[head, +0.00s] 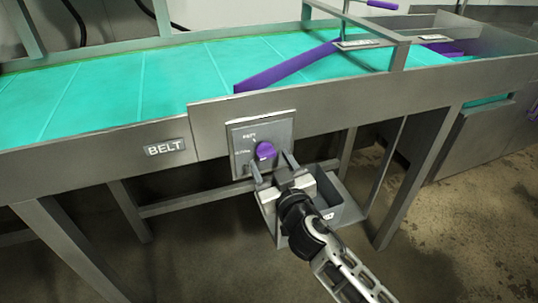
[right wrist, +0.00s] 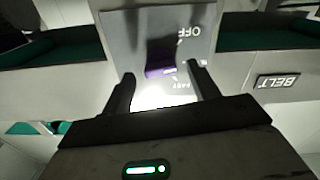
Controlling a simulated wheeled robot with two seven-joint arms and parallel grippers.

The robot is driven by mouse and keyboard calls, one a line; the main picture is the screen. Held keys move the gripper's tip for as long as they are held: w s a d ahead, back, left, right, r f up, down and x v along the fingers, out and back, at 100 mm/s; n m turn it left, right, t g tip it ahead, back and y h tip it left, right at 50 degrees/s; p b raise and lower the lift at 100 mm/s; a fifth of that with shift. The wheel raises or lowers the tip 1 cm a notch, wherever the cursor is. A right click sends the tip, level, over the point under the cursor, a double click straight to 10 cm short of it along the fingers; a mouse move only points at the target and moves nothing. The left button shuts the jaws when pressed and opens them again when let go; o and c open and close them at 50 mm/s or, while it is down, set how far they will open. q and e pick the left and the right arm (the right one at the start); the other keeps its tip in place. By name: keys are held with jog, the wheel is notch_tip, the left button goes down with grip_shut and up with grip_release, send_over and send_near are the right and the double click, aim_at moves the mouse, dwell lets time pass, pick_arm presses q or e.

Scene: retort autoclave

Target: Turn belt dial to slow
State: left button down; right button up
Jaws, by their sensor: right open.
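The belt dial (head: 265,150) is a purple knob on a grey square panel (head: 284,131) on the conveyor's front side. It also shows in the right wrist view (right wrist: 160,62), with "OFF" lettering and another, blurred label by it. My right gripper (head: 271,166) is open just in front of the panel, its fingers a little below the knob in the head view. In the right wrist view its fingers (right wrist: 160,84) stand apart on either side of the knob's near end. I cannot tell whether they touch it. My left gripper is not in view.
The conveyor belt (head: 180,75) is turquoise, with a slanted purple guide bar (head: 285,68) above it. A "BELT" label (head: 165,147) is left of the panel. A grey bin (head: 338,205) hangs below, behind my right gripper. Metal legs (head: 392,185) stand at the right.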

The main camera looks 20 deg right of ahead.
aim_at(265, 150)
jog(key=shift+w+a, duration=0.1)
jog(key=shift+w, duration=0.95)
jog(key=c, duration=1)
jog(key=shift+f+m+b, duration=0.15)
jog(key=shift+m+b, duration=0.15)
jog(key=shift+m, duration=1.1)
jog(key=o, duration=1)
